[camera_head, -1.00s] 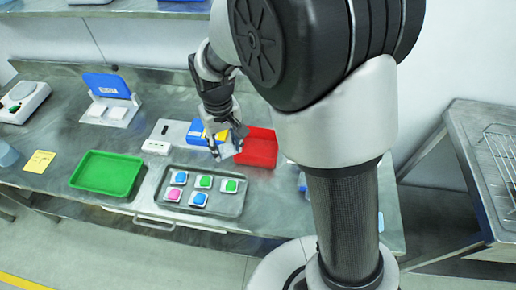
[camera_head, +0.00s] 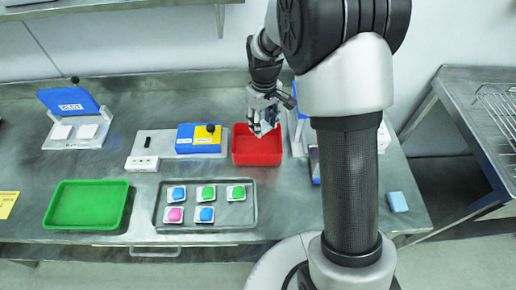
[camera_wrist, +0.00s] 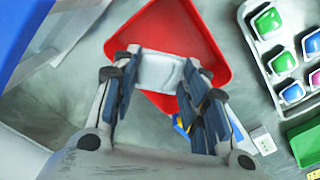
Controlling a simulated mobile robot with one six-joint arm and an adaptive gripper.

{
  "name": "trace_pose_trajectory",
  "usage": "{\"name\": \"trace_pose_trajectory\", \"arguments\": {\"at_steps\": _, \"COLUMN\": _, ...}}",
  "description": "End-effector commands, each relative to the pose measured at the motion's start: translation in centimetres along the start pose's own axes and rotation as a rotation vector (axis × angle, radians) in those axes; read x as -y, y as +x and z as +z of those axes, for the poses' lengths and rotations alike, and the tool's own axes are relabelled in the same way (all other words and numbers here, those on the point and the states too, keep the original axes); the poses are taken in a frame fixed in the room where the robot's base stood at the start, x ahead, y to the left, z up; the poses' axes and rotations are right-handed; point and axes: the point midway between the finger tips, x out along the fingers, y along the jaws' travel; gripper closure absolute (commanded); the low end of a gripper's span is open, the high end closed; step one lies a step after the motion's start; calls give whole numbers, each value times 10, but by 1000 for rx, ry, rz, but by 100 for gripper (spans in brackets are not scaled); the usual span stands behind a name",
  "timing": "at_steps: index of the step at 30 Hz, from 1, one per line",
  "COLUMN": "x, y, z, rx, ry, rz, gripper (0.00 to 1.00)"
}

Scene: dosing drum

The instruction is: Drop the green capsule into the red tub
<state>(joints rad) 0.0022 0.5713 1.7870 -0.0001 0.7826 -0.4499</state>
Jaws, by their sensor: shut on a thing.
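My gripper (camera_head: 263,122) is shut on a small pale capsule-like block, which shows between the fingers in the wrist view (camera_wrist: 160,72). Only its whitish face shows; no green is visible on it. The red tub (camera_head: 257,157) stands near the back of the bench, and my gripper is above it, over its rear part in the head view. In the wrist view the tub (camera_wrist: 203,42) lies behind the fingers and the held block, its inside partly hidden by them. The part of the tub that I see is empty.
A grey tray (camera_head: 235,215) holds several blue, green and pink capsules, with a bare spot at its front right. A green tub (camera_head: 88,204) stands left. A blue and yellow box (camera_head: 198,138) sits close left of the red tub. Dark items stand right.

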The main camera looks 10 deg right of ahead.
Motion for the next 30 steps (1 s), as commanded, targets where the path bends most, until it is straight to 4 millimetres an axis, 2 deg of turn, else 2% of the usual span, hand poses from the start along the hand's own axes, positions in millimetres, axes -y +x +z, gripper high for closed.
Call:
{"name": "trace_pose_trajectory", "arguments": {"at_steps": 1, "x": 0, "y": 12, "z": 0, "rx": 1, "ry": 0, "rz": 0, "gripper": 65}}
{"name": "trace_pose_trajectory", "arguments": {"at_steps": 7, "x": 1, "y": 33, "z": 0, "rx": 1, "ry": 0, "rz": 0, "gripper": 65}}
{"name": "trace_pose_trajectory", "arguments": {"at_steps": 17, "x": 1, "y": 36, "z": 0, "rx": 1, "ry": 1, "rz": 0, "gripper": 65}}
{"name": "trace_pose_trajectory", "arguments": {"at_steps": 18, "x": 1, "y": 36, "z": 0, "rx": 1, "ry": 1, "rz": 0, "gripper": 59}}
{"name": "trace_pose_trajectory", "arguments": {"at_steps": 28, "x": 1, "y": 36, "z": 0, "rx": 1, "ry": 1, "rz": 0, "gripper": 37}}
{"name": "trace_pose_trajectory", "arguments": {"at_steps": 30, "x": 1, "y": 36, "z": 0, "rx": 1, "ry": 1, "rz": 0, "gripper": 36}}
